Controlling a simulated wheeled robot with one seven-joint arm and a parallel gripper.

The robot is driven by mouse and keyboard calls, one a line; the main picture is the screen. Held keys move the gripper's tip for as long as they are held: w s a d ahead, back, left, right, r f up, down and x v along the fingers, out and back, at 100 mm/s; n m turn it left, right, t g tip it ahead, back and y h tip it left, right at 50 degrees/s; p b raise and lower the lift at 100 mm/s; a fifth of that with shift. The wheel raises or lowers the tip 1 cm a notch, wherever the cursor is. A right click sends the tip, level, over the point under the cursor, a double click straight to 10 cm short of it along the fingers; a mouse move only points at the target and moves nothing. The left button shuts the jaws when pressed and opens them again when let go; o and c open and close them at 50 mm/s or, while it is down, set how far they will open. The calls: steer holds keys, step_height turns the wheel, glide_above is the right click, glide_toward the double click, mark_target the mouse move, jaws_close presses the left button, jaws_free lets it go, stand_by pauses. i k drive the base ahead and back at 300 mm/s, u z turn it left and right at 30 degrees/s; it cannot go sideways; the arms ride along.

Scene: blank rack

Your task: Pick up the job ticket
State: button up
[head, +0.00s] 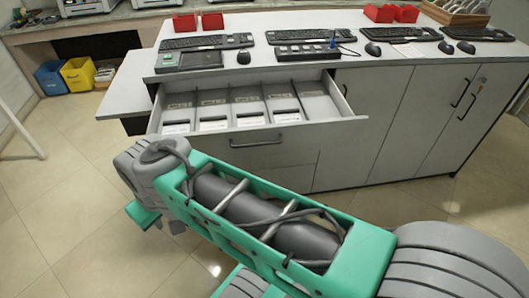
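An open drawer (262,142) juts from the counter's front. Dividers split it into several compartments, with white-and-grey cards or paper stacks (213,124) in them. A flat white paper (408,50) lies on the counter top between keyboards at the right. I cannot tell which of these papers is the job ticket; no writing is readable. My green and grey arm crosses the foreground, in front of and below the drawer. My gripper's fingers cannot be made out, so whether it holds anything does not show.
The counter (300,72) carries keyboards (206,42), mice, a control box (309,51) and red bins (200,22). A wooden rack (457,12) stands at the back right. Cabinet doors (425,125) are shut. Blue and yellow bins (78,74) stand at the left.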

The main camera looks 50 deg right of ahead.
mark_target(403, 47)
steer(key=z, duration=1.3)
steer(key=i, duration=0.45)
steer(key=z, duration=1.25)
